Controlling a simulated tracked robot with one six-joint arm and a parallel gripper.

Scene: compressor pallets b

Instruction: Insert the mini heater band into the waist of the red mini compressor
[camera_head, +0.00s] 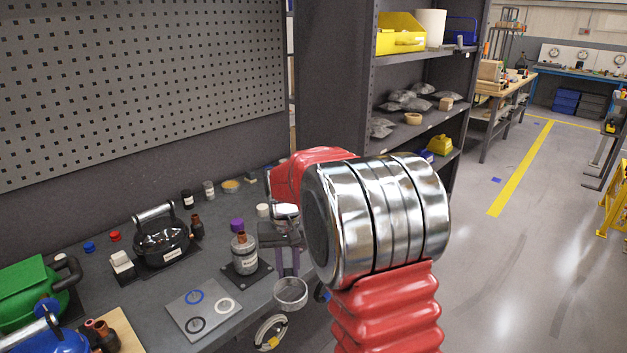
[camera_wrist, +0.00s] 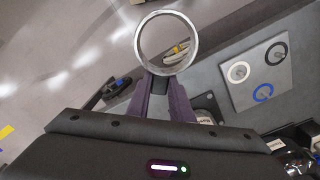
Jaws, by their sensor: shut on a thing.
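The heater band is a shiny silver metal ring (camera_head: 291,303) held by my gripper (camera_head: 289,271), beyond the front edge of the bench. In the wrist view the ring (camera_wrist: 195,42) stands out from the tips of my purple fingers (camera_wrist: 164,84), with its opening facing the camera. My gripper is shut on the ring's near side. I cannot make out a red mini compressor in either view. A small grey compressor (camera_head: 244,259) with a copper top stands upright on a black base plate, left of my gripper. The ring is apart from it.
A grey plate (camera_head: 187,312) with blue, white and black rings lies on the bench (camera_head: 245,328). A black compressor (camera_head: 160,240), a green one (camera_head: 33,292) and a blue one (camera_head: 62,341) stand at the left. Floor (camera_head: 500,270) lies open at the right.

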